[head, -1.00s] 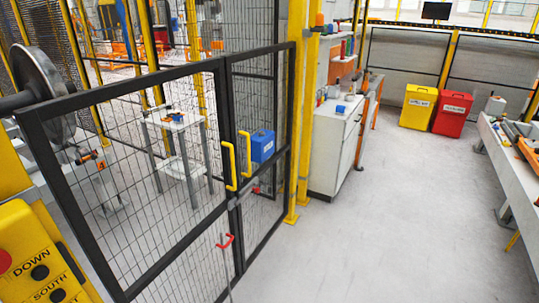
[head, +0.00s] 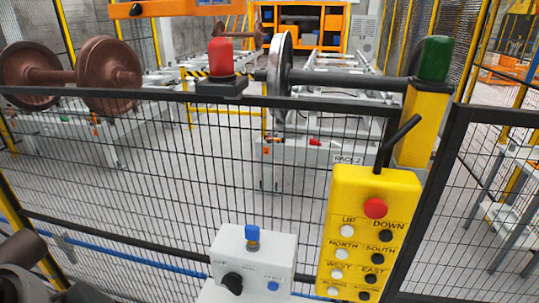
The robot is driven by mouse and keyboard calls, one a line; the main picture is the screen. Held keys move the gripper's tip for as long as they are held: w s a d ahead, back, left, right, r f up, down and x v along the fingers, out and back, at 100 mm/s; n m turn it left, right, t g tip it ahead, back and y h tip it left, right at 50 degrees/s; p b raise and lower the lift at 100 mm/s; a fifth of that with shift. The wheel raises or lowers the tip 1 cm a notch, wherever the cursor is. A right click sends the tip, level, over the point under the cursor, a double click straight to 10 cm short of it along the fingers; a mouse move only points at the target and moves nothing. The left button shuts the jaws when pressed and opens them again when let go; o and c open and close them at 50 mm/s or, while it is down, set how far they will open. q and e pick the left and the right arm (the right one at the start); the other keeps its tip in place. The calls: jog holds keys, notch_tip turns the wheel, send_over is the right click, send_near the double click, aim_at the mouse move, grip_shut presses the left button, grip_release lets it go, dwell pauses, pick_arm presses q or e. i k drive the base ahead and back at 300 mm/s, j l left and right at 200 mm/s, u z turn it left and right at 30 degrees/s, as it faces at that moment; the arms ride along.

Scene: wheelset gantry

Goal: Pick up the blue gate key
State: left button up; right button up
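The blue gate key (head: 252,233) stands upright in a brass-coloured lock on top of a light grey control box (head: 228,243) at the lower middle of the head view. Only its blue head and a short stretch below it show. The box has a black rotary knob (head: 232,284) and a small blue button (head: 273,286) on its front. No gripper fingers show in the head view. A dark rounded part at the lower left edge seems to be my arm, and its gripper is not visible. Nothing touches the key.
A yellow pendant (head: 375,190) with a red stop button hangs right of the box. A black mesh fence (head: 130,190) stands behind both. Red (head: 221,57) and green (head: 435,58) lamps sit near the top rail. Wheelsets (head: 108,77) rest on racks beyond.

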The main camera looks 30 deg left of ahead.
aim_at(252, 231)
jog(key=u, duration=1)
